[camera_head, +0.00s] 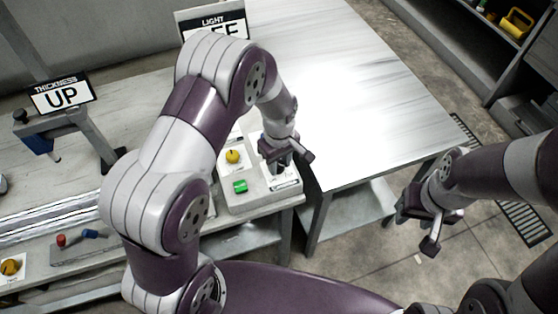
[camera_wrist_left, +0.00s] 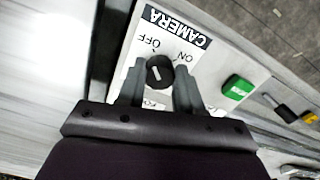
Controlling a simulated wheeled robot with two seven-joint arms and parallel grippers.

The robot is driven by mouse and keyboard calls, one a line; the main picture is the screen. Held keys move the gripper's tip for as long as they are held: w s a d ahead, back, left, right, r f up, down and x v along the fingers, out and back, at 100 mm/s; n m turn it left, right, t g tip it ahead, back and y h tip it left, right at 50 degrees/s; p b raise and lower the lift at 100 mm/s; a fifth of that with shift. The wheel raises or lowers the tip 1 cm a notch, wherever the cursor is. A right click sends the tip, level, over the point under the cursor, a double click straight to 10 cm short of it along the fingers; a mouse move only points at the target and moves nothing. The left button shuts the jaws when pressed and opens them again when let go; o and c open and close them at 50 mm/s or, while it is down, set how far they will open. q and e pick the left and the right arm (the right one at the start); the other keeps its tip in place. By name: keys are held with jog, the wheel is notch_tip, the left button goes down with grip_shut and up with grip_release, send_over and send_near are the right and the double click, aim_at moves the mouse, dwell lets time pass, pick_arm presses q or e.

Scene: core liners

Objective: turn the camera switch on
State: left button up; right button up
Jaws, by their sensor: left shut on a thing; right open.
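In the left wrist view the camera switch is a round black knob (camera_wrist_left: 160,71) with a white mark, on a white plate (camera_wrist_left: 195,40) lettered CAMERA, OFF and ON. The mark's exact setting is hard to read. My left gripper (camera_wrist_left: 158,84) has one finger on each side of the knob and is shut on it. In the head view my left gripper (camera_head: 280,165) is over the right part of the control box (camera_head: 240,204) and hides the knob. My right gripper (camera_head: 419,230) is open and empty, over the floor at the right.
A green button (camera_head: 240,186) and a yellow knob (camera_head: 232,156) are on the control box, left of my left gripper. A bright metal table (camera_head: 340,90) stands behind and right. A THICKNESS UP sign (camera_head: 61,94) stands at the left. Shelves (camera_head: 515,50) are at the far right.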

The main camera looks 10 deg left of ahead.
pick_arm(q)
jog(key=m+p, duration=0.1)
jog(key=m, duration=0.2)
jog(key=shift+m, duration=0.4)
jog(key=m+p, duration=0.1)
jog(key=m, duration=0.4)
jog(key=shift+s+a, duration=0.1)
jog(key=m+p, duration=0.1)
jog(key=m, duration=0.4)
jog(key=shift+a, duration=0.1)
jog(key=shift+f+m+p, duration=0.1)
jog(key=shift+m+p, duration=0.2)
jog(key=shift+m, duration=1.8)
jog(key=o, duration=1)
jog(key=shift+o, duration=0.2)
